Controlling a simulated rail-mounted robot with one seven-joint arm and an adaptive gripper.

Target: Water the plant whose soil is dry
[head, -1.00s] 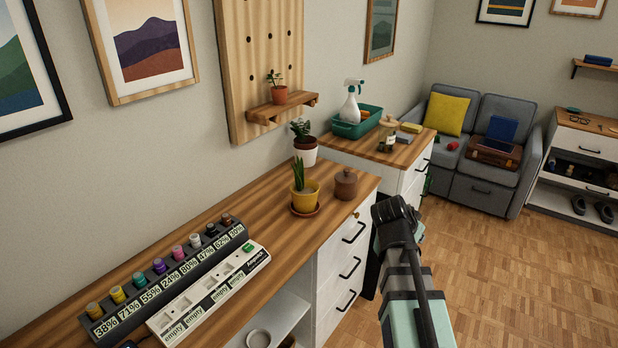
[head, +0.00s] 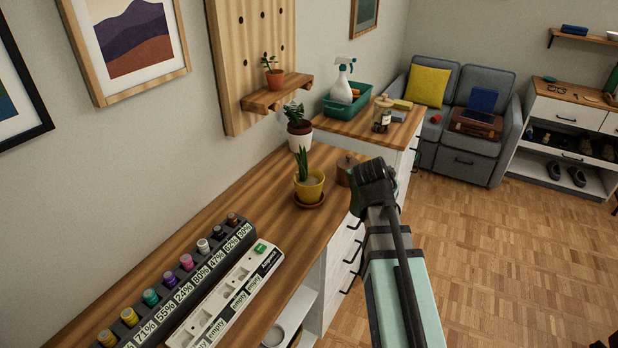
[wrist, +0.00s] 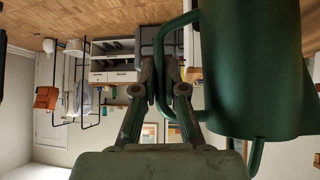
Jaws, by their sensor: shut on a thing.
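My gripper (wrist: 166,75) is shut on the handle of a dark green watering can (wrist: 250,70), which fills the right of the wrist view. The head view shows my arm, but its end and the can are hidden or unclear there. A spiky plant in a yellow pot (head: 309,190) stands on a saucer on the wooden desk, left of my arm. A leafy plant in a white pot (head: 300,142) stands behind it. A small plant in a terracotta pot (head: 275,80) sits on a pegboard shelf. I cannot tell which soil is dry.
A brown lidded jar (head: 345,170) stands close beside my arm, partly covered. A rack of coloured bottles (head: 180,285) and a white labelled strip (head: 228,298) lie on the near desk. A teal bin (head: 350,103) with a spray bottle is behind. Open floor lies right.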

